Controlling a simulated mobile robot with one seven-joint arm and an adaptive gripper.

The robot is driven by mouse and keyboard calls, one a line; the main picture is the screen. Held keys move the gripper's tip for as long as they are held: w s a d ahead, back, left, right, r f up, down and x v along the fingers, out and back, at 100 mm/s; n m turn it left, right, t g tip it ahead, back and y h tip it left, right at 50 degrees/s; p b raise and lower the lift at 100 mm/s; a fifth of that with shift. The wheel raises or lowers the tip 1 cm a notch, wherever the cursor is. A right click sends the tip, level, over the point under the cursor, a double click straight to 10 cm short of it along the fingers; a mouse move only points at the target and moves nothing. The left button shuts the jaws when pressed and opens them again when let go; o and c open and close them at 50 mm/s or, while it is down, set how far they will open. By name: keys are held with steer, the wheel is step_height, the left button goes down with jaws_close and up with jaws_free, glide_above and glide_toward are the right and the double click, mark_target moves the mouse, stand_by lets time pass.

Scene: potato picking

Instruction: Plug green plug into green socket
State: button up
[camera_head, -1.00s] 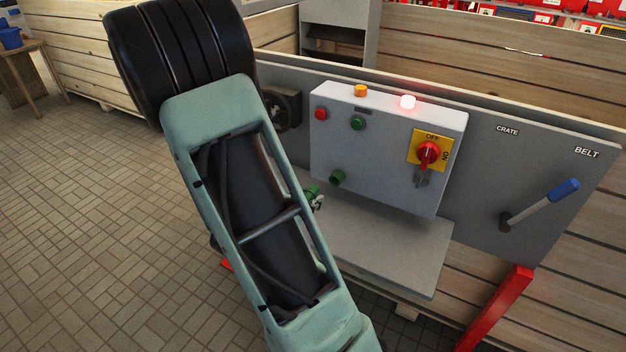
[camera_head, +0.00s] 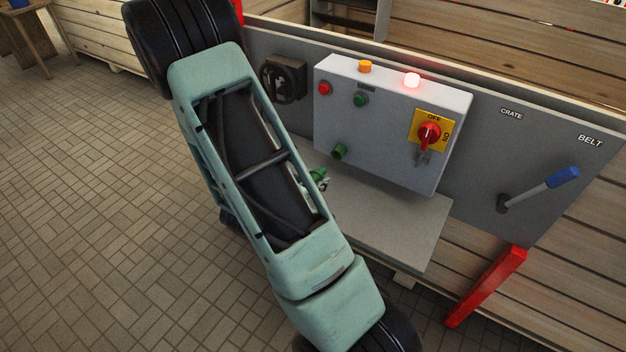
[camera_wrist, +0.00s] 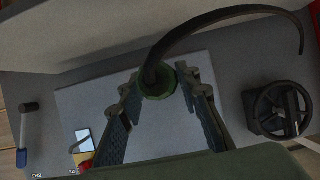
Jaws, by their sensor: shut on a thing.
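The green plug (camera_head: 317,176) shows at the right edge of my arm in the head view, below and left of the green socket (camera_head: 339,151) on the grey control box. The plug and socket are apart. In the wrist view, the green plug (camera_wrist: 160,84) sits between the fingertips, with a thick black cable curving from it. My gripper (camera_wrist: 162,92) is shut on the plug. In the head view, my arm hides most of the gripper. I cannot make out the green socket in the wrist view.
The control box (camera_head: 385,140) carries buttons, lit lamps and a yellow-red switch (camera_head: 430,131). A grey shelf (camera_head: 400,235) juts out below it. A black handwheel (camera_head: 284,79) is left of the box; a blue-handled lever (camera_head: 545,188) is right. Tiled floor at left is clear.

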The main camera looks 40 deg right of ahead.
mark_target(322, 169)
steer(key=shift+w+d+b, duration=0.1)
steer(key=shift+w+d, duration=0.25)
steer(key=shift+d, duration=0.5)
steer(key=shift+w+d+b, duration=0.1)
steer(key=shift+w+d, duration=0.2)
steer(key=shift+d, duration=0.6)
steer(key=shift+w+d+b, duration=0.1)
steer(key=shift+w+d, duration=0.25)
steer(key=shift+d, duration=0.5)
steer(key=shift+w+d+b, duration=0.15)
steer(key=shift+w+d, duration=0.25)
steer(key=shift+d, duration=0.5)
steer(key=shift+w+d+b, duration=0.15)
steer(key=shift+w+d, duration=0.2)
steer(key=shift+d, duration=0.5)
steer(key=o, duration=1.2)
steer(key=shift+o, duration=0.2)
steer(key=v, duration=1.2)
steer(key=shift+r, duration=0.1)
